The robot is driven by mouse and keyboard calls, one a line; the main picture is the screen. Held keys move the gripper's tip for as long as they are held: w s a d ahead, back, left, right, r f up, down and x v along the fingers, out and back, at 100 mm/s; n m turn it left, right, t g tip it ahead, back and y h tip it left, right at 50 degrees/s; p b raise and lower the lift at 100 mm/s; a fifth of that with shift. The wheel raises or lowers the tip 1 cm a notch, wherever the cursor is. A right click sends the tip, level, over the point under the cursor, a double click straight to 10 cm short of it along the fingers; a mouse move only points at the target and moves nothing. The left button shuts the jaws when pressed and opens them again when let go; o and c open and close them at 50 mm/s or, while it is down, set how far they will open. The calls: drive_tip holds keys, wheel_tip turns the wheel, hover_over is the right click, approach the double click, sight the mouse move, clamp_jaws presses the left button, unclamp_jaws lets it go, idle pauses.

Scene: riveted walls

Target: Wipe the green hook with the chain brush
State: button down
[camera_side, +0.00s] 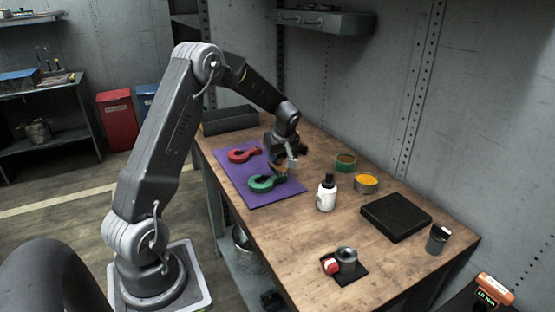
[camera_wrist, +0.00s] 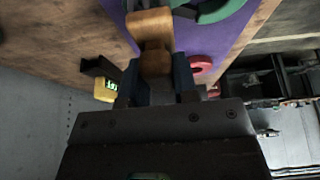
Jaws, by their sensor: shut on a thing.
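The green hook (camera_side: 264,184) lies on a purple mat (camera_side: 262,201) on the wooden bench. Part of it also shows at the top of the wrist view (camera_wrist: 222,9). My gripper (camera_side: 285,165) is just above and behind the hook. In the wrist view, its two fingers are shut on the wooden handle of the chain brush (camera_wrist: 151,28). The brush reaches toward the green hook. I cannot tell whether it touches it, and its bristle end is hidden.
A red hook (camera_side: 243,155) lies on the mat behind the green one. A white bottle (camera_side: 326,198), a green tin (camera_side: 345,162) and an orange-filled tin (camera_side: 366,183) stand to the right. A grey tray (camera_side: 230,121) sits at the back.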

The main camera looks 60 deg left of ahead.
drive_tip(key=shift+r, duration=2.25)
drive_tip(key=shift+s, duration=0.1)
